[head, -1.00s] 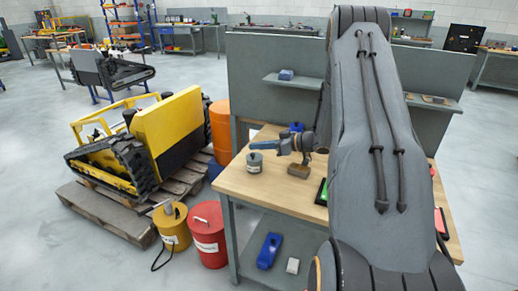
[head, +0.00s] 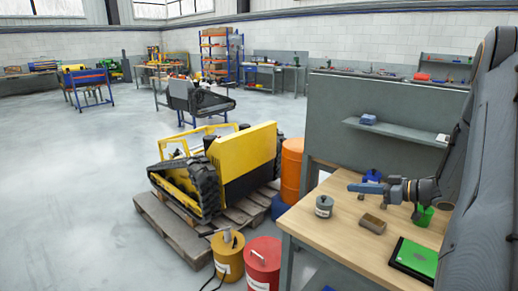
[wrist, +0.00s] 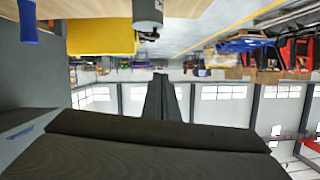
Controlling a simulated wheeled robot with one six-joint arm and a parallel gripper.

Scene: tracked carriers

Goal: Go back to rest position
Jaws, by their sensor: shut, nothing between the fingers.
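My gripper (head: 355,188) is at the right of the head view, above the wooden workbench (head: 300,222). It points left and is blue and grey, with nothing held. Its dark fingers lie together in the wrist view (wrist: 160,85). A grey can (head: 324,207) stands on the bench, left of and below the fingertips. A brown block (head: 372,224) lies on the bench below my gripper. My upper arm fills the right edge of the head view and hides part of the bench. The wrist view is upside down.
A green-screened tablet (head: 415,258) lies at the bench front. A grey panel with a shelf (head: 395,132) stands behind. Left of the bench are a red can (head: 262,262), a yellow can (head: 228,262), an orange drum (head: 291,165) and a yellow tracked carrier (head: 245,160) on a pallet.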

